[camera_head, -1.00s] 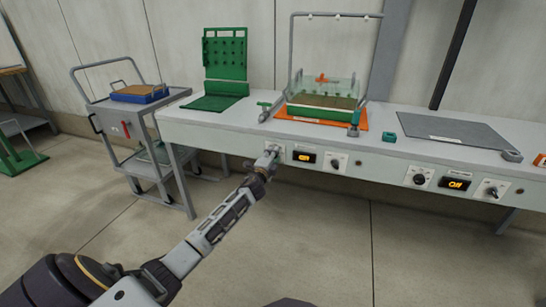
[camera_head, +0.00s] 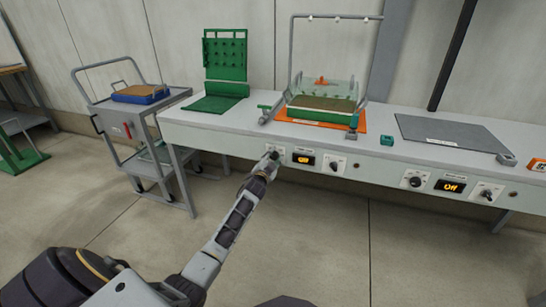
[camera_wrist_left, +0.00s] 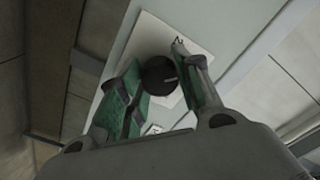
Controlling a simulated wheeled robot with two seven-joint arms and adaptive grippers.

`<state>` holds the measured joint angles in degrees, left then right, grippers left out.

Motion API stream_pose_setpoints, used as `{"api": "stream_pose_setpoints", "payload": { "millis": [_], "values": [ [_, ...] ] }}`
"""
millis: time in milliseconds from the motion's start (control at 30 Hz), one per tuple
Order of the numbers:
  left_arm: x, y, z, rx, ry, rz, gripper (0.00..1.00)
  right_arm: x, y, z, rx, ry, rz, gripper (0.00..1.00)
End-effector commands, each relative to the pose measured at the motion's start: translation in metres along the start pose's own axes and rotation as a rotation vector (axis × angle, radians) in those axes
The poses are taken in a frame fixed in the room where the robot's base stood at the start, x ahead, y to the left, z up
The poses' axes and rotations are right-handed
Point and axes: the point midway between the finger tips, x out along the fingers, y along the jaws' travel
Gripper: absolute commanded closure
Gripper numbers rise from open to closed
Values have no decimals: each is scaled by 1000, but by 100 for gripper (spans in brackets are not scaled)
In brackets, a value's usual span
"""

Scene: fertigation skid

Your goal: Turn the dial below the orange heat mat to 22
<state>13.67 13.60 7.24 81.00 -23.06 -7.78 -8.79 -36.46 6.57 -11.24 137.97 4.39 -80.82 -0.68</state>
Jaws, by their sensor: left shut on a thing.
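The orange heat mat (camera_head: 294,116) lies on the bench under a tray with a clear cover. On the bench front below it are a dial, an amber display (camera_head: 303,160) and a second knob (camera_head: 335,163). My left gripper (camera_head: 272,156) is at the dial left of the display and mostly hides it in the head view. In the left wrist view, the round black dial (camera_wrist_left: 158,76) with a pale pointer line sits on a white plate (camera_wrist_left: 192,50). The green-padded fingers are shut on it, one on each side. The display text is too small to read surely. My right gripper is out of view.
A grey mat (camera_head: 450,135) lies to the right on the bench, with another dial (camera_head: 415,180) and display (camera_head: 450,186) below it. A green pegboard stand (camera_head: 225,60) is at the bench's left. A trolley (camera_head: 150,108) stands left of the bench. The floor in front is clear.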

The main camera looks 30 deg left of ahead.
Motion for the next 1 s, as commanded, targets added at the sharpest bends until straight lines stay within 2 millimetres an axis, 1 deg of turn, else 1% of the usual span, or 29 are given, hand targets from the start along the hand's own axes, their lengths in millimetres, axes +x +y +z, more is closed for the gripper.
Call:
{"api": "stream_pose_setpoints", "payload": {
  "millis": [33, 133, 467, 567, 1000],
  "values": [
    [0, 1, 0, -23, -3, 2, 90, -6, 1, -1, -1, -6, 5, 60],
    [0, 1, 0, -64, -3, 2, 90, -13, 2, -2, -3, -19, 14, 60],
    [0, 0, 0, -220, -3, 2, 90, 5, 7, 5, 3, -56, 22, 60],
    [0, 1, 0, -284, -4, 3, 90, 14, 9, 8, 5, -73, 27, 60],
    [0, 0, -1, -628, -3, 2, 90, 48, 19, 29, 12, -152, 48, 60]
  ]
}}
